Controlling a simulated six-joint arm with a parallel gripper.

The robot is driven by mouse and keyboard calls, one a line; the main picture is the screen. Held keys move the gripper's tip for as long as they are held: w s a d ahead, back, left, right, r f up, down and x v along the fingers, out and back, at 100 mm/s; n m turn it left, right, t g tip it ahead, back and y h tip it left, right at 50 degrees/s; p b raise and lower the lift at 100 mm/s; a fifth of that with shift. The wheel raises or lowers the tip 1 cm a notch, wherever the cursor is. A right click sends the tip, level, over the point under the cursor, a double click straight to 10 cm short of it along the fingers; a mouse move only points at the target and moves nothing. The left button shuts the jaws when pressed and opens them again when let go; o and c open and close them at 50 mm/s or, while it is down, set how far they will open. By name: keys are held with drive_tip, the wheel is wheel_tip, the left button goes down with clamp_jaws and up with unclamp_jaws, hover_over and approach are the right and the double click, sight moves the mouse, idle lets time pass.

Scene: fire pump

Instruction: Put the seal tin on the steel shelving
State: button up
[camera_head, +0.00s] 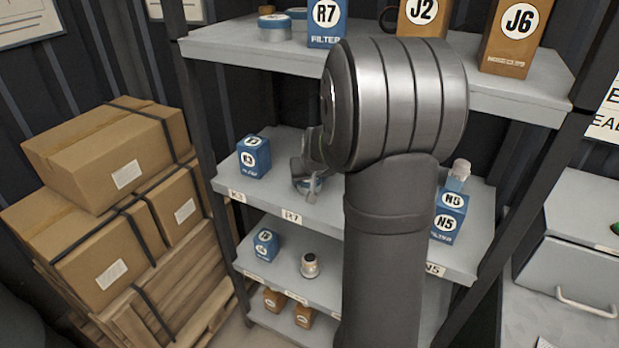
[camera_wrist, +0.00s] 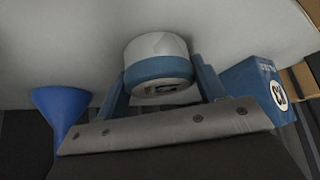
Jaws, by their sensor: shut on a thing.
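The seal tin (camera_wrist: 158,62), round with a white part and a blue band, sits between the two fingers of my gripper (camera_wrist: 160,84) in the wrist view. The fingers are shut on its sides. In the head view my gripper (camera_head: 308,172) is at the middle shelf of the grey steel shelving (camera_head: 285,170), just behind the R7 shelf label. The tin (camera_head: 306,187) is mostly hidden there by my gripper and arm. I cannot tell whether the tin touches the shelf.
A blue K3 box (camera_head: 254,157) stands left of my gripper; the wrist view shows it too (camera_wrist: 252,88). A blue funnel-shaped thing (camera_wrist: 62,105) is at the wrist view's left. The upper shelf (camera_head: 250,53) overhangs.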

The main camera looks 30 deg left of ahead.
drive_tip(key=shift+f, duration=0.1)
drive_tip(key=o, duration=1.1)
drive_tip(key=shift+r, duration=0.2)
drive_tip(key=v, duration=1.2)
drive_tip(key=x, duration=1.2)
drive_tip(key=shift+f, duration=0.25)
drive_tip(key=shift+r, duration=0.2)
